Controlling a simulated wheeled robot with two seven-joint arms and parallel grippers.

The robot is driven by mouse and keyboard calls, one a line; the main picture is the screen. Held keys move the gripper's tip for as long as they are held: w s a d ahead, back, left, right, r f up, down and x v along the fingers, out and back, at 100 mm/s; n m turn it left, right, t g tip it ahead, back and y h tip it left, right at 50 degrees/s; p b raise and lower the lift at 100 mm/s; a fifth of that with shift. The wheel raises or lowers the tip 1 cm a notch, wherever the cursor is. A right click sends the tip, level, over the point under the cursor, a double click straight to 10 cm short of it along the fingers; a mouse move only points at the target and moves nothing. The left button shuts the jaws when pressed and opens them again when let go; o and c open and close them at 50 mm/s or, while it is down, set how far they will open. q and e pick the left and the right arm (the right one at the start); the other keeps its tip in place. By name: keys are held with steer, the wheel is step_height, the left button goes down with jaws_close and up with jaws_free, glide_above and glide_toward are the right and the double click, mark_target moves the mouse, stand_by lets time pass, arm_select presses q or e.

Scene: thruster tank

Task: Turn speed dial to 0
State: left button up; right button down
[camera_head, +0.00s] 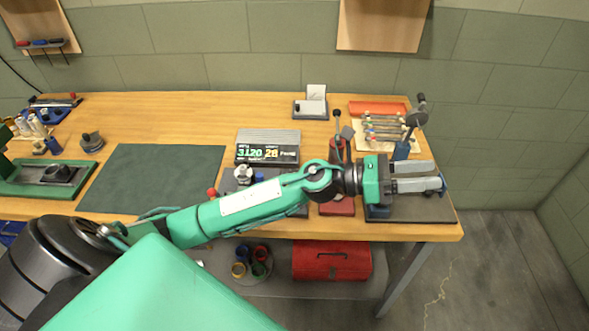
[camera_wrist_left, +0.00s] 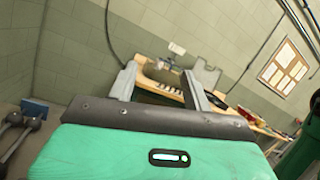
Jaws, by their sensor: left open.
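My left gripper (camera_head: 437,177) is open, well to the right of the knob, over the bench's right end. In the wrist view its fingers (camera_wrist_left: 160,80) are apart with nothing held. My right gripper is not in view.
A red-based lever stand (camera_head: 337,207) and a grey-topped fixture with an upright lever (camera_head: 416,112) stand near my left gripper. A tool tray (camera_head: 385,130) lies behind. The dark green mat (camera_head: 150,180) on the left is clear. A red toolbox (camera_head: 331,262) sits below the bench.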

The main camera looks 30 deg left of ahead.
arm_select(q)
steer(key=w+a+f+m+g+y, duration=0.2)
steer(key=a+f+m+g+y, duration=0.6)
steer(key=m, duration=0.6)
steer(key=w+a+m+g+y, duration=0.15)
steer(key=a+y, duration=0.45)
steer(key=a, duration=0.6)
steer(key=w+a+m+t+y, duration=0.15)
steer(key=a+y, duration=0.35)
steer(key=a, duration=0.6)
steer(key=shift+g, duration=0.5)
steer(key=f+p, duration=0.1)
steer(key=f, duration=0.3)
steer(key=f+p, duration=0.1)
steer(key=f, duration=0.4)
steer(key=f+p, duration=0.1)
steer(key=f, duration=0.3)
steer(key=shift+w+a+f+p, duration=0.15)
steer(key=shift+w+f+p, duration=0.1)
steer(key=shift+p, duration=0.05)
steer(key=c, duration=1)
steer(key=shift+o, duration=0.2)
